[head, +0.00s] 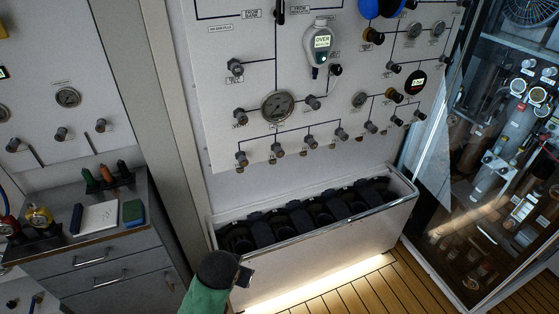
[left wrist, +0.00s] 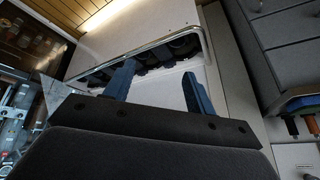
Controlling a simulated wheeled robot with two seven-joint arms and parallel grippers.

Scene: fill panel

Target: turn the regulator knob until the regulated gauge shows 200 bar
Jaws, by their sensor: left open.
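The wall panel (head: 235,140) carries several gauges and knobs, and their labels are too small to read. A large round gauge (head: 277,106) sits at its lower middle; I cannot tell its reading or whether it is the regulated one. A blue rounded part (head: 370,8), cut off by the top edge, may be the regulator knob. A black knob with a brass base (head: 374,36) is below it. My left gripper (head: 245,277) is low in front of the trough, well below the panel controls. In the left wrist view its two blue fingers (left wrist: 160,92) are apart, with nothing between them. My right gripper is not seen.
A white trough (head: 300,245) with black slots stands under the panel. A glass-fronted cabinet (head: 490,170) is at right. A handheld meter (head: 320,42) hangs on the panel. Wooden floor (head: 360,290) lies clear in front.

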